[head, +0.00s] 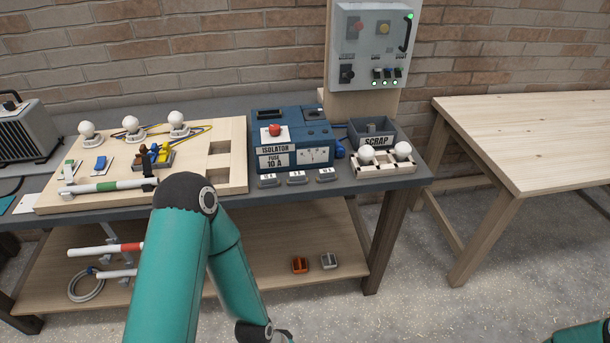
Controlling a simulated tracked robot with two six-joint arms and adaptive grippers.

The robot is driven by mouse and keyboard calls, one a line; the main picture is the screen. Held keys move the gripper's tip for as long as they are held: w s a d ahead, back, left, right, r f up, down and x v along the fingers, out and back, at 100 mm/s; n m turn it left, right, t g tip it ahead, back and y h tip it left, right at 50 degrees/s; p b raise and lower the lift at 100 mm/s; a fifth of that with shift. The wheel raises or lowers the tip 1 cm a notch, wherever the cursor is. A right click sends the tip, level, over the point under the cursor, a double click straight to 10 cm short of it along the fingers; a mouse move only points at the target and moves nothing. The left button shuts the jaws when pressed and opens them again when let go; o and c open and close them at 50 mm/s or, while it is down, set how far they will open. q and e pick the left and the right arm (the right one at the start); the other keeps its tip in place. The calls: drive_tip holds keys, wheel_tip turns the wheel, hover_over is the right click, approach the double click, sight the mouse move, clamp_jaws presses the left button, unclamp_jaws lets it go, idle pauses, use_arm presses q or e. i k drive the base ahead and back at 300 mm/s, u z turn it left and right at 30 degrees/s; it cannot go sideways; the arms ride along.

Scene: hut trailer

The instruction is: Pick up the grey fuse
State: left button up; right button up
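A small grey block (329,261), which looks like the grey fuse, lies on the wooden lower shelf of the workbench, towards its right end. A similar orange block (300,265) lies just left of it, a small gap apart. My teal left arm rises from the bottom, bends at a dark elbow in front of the bench, and runs down to a dark wrist at the bottom edge, below and left of the grey block.
The bench top (224,204) overhangs the shelf (345,283). It carries a blue isolator box (291,138), a scrap bin (373,134), a lamp board (225,132) and small grey labelled pieces (297,177). Striped rods (95,249) and a cable coil (86,287) are low left. A wooden table (525,140) stands right.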

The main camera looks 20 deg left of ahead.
sight(325, 174)
drive_tip(key=u, duration=0.05)
drive_tip(key=i, duration=0.9)
